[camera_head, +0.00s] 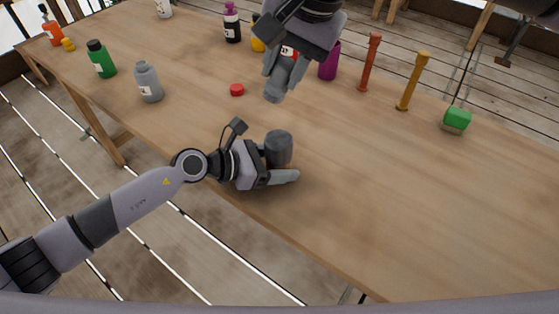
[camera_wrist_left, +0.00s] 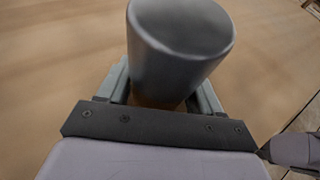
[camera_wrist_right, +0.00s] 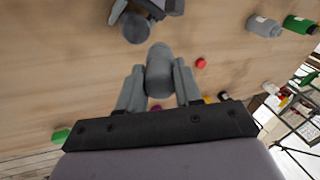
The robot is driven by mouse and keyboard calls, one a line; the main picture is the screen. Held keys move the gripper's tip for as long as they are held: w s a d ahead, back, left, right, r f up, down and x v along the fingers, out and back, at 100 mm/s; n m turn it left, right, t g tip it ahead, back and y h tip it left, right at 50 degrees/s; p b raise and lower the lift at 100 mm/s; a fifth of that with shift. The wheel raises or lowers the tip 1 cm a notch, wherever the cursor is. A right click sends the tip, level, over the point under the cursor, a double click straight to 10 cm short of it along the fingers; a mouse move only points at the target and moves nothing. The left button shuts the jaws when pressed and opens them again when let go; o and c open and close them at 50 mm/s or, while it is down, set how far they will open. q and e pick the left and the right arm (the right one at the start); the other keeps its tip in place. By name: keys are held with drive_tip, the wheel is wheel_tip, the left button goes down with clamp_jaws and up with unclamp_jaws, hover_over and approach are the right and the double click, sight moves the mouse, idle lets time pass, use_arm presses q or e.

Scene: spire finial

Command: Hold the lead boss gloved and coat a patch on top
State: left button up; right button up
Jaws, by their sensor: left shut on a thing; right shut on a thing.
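The lead boss (camera_head: 279,146) is a dark grey, slightly tapered cylinder near the table's front edge. My left gripper (camera_head: 282,165) is shut on its lower part, and the boss stands up between the fingers in the left wrist view (camera_wrist_left: 180,40). Its flat top faces up and looks plain grey. My right gripper (camera_head: 287,78) is shut on a grey bottle (camera_head: 273,94), held above the table behind the boss with its narrow end tilted down. In the right wrist view the bottle (camera_wrist_right: 159,70) points toward the boss (camera_wrist_right: 135,27), apart from it. The fingers hide the bottle's sides.
A red cap (camera_head: 237,90) lies left of the held bottle. A grey bottle (camera_head: 149,84) and a green bottle (camera_head: 102,62) stand at left. A red tool (camera_head: 370,62), a yellow tool (camera_head: 412,82) and a green-topped block (camera_head: 457,119) stand at right. The front right tabletop is clear.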

sight(279, 101)
idle(0.3)
drive_tip(key=shift+w+a+f+g+h, duration=0.15)
drive_tip(key=shift+w+f+g+h, duration=0.15)
drive_tip(key=shift+f, duration=0.2)
drive_tip(key=shift+w+a+f+g+h, duration=0.1)
drive_tip(key=shift+w+f+g+h, duration=0.1)
drive_tip(key=shift+f+h, duration=0.25)
drive_tip(key=shift+s+a+f+g+h, duration=0.1)
drive_tip(key=shift+f+g+h, duration=0.3)
drive_tip(key=shift+f, duration=0.2)
drive_tip(key=shift+s+a+f+g+h, duration=0.1)
drive_tip(key=shift+f+g+h, duration=0.3)
drive_tip(key=shift+f, duration=2.05)
drive_tip(key=shift+f, duration=0.55)
drive_tip(key=shift+w, duration=0.1)
drive_tip(key=shift+w, duration=0.5)
drive_tip(key=shift+s, duration=1.1)
